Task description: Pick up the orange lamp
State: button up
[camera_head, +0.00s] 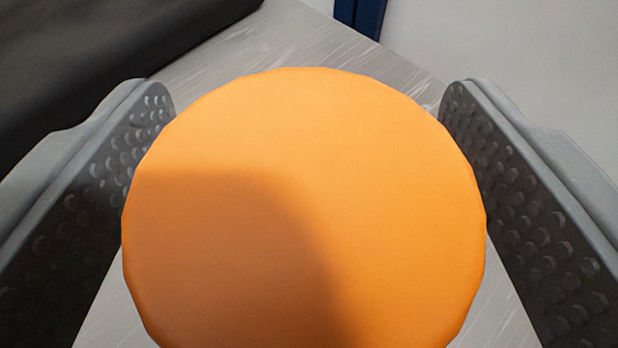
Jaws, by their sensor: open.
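The orange lamp (380,180) fills the middle of the camera view as a large, nearly round orange face. Its bottom edge runs out of the picture. A shadow lies across its lower left part. My gripper (306,105) is open, with one dark, dimpled finger on each side of the lamp. The lamp lies between the two fingers in the picture. Its edges come close to both fingers, and I cannot tell whether they touch. The rest of the lamp behind the round face is hidden.
A grey, streaked surface (290,42) lies behind the lamp. A black object (80,60) covers the upper left corner. A dark blue post (360,14) shows at the top, and a plain light grey area (500,50) lies at the upper right.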

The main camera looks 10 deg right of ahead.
jog(key=shift+w, duration=0.15)
jog(key=c, duration=1.2)
